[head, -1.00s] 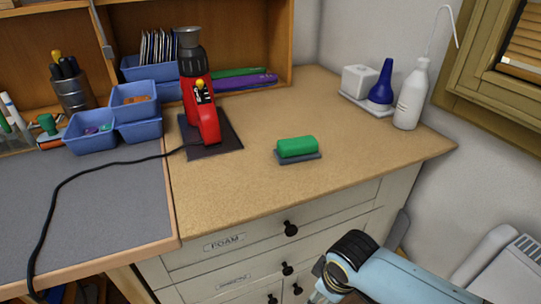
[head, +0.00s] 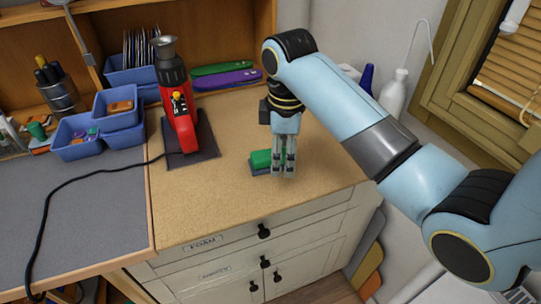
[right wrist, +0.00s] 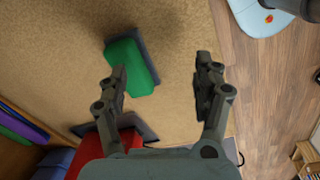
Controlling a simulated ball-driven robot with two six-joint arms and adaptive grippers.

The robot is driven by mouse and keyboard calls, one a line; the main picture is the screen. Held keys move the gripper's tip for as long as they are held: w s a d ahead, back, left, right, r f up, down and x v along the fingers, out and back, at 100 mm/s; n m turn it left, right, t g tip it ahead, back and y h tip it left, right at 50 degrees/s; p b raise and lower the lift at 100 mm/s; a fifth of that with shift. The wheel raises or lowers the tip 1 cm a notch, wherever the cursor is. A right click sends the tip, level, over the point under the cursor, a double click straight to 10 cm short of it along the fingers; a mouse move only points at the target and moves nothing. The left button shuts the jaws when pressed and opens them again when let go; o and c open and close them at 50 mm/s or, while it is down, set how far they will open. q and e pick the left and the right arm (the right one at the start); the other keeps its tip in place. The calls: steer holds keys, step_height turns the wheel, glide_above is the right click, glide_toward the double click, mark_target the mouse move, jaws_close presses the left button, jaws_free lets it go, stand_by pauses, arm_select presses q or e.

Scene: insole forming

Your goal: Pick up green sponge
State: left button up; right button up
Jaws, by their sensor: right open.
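The green sponge (head: 262,159) sits on a grey pad (head: 258,171) on the tan worktop, partly hidden behind my right gripper in the head view. My right gripper (head: 284,176) points down over the worktop, just right of the sponge in that view. My left gripper is not in view.
A red heat tool (head: 178,110) stands on a dark mat left of the sponge, its black cable (head: 75,178) running left. Blue bins (head: 118,110) stand farther left. A white bottle (head: 394,95) is behind my right arm.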

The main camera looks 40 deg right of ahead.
mark_target(270, 154)
steer(key=w+r+n, duration=0.1)
steer(key=w+r, duration=0.1)
steer(key=w, duration=0.1)
steer(key=w+r+n+g, duration=0.1)
steer(key=w+r+n, duration=0.1)
steer(key=r, duration=0.1)
steer(key=shift+w+d+p, duration=0.15)
steer(key=shift+w+p, duration=0.15)
steer(key=shift+w, duration=0.1)
steer(key=shift+w+f, duration=0.1)
steer(key=shift+w, duration=0.05)
step_height(270, 154, down, 5)
steer(key=shift+r, duration=0.2)
steer(key=f, duration=0.3)
steer(key=f+p, duration=0.1)
steer(key=shift+s+d+f, duration=0.2)
steer(key=shift+s, duration=0.15)
steer(key=shift+f, duration=0.5)
steer(key=c, duration=1.1)
